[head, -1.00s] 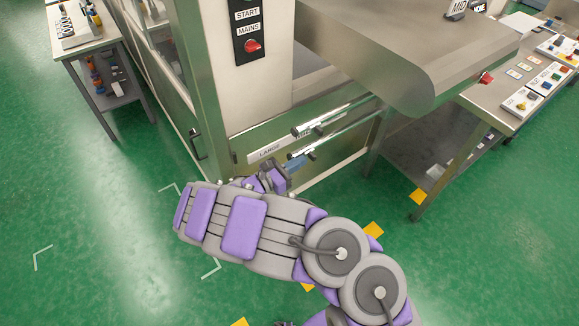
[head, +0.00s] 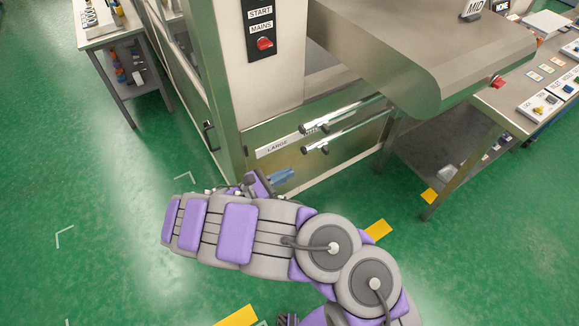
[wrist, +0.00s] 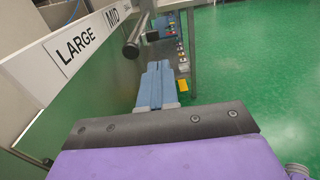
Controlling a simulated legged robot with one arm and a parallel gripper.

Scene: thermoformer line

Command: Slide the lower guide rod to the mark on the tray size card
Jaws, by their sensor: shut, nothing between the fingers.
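In the head view the lower guide rod (head: 350,135) is a shiny bar with a dark end and a small knob, just below the parallel upper rod (head: 350,112). The white tray size card (head: 277,146) reads LARGE; its right part is hidden behind the rods. In the wrist view the card (wrist: 90,40) reads LARGE and MID. A rod end (wrist: 132,46) shows there beside MID; I cannot tell for certain which rod. My gripper (head: 285,176), with blue fingers, is shut and empty, below and left of the lower rod's end, apart from it. Its fingers also show in the wrist view (wrist: 156,85).
The machine's steel front (head: 340,160) stands behind my gripper, with a wide steel overhang (head: 400,50) above the rods. A bench (head: 500,105) with small boxes is at the right, and a cart (head: 105,35) at upper left. Green floor (head: 120,200) is clear at left.

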